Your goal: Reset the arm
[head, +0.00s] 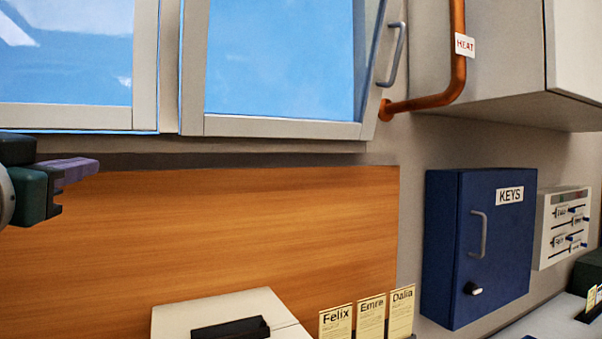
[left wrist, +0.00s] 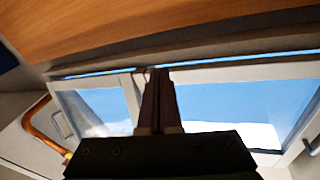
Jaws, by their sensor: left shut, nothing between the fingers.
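My left gripper (head: 80,168) comes in at the left edge of the head view, in front of the top left of the wooden panel. Its fingers point right and are shut with nothing between them. In the left wrist view the closed fingers (left wrist: 159,92) are seen against the window, and the picture is upside down. My right gripper is in neither view.
A window (head: 280,60) with a handle is above the panel (head: 250,220). A copper pipe (head: 457,70), blue key cabinet (head: 480,245) and key rack (head: 563,228) are at right. A white box (head: 215,308) and name cards (head: 370,318) stand below.

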